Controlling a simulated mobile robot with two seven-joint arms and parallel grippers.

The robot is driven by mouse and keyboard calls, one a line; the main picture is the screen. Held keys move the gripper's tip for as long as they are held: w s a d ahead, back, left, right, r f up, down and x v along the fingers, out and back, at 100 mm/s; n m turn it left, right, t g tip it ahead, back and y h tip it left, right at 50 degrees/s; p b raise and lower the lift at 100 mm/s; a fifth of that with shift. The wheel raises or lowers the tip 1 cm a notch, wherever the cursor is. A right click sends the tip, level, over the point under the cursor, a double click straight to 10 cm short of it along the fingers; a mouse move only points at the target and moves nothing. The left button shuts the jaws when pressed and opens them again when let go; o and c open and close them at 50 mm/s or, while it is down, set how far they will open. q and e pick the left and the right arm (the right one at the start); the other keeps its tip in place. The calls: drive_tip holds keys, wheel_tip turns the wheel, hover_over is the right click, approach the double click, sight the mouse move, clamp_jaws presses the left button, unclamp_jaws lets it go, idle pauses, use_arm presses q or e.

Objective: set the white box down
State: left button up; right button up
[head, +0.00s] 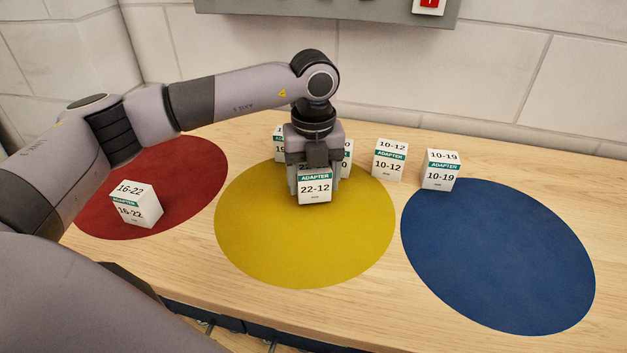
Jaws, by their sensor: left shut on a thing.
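A white box labelled "ADAPTER 22-12" (315,187) is at the back part of the yellow disc (305,245). My left gripper (315,172) comes down over it from above and is shut on it. The box looks upright. I cannot tell whether its base touches the disc or hangs just above it. The gripper hides the box's top and back. My right gripper does not show.
White box 16-22 (136,206) sits on the red disc (195,165). Box 10-12 (389,160) and box 10-19 (440,170) stand at the back right, with two partly hidden boxes behind my gripper.

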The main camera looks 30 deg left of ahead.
use_arm(q)
wheel_tip(320, 180, up, 19)
idle(0.4)
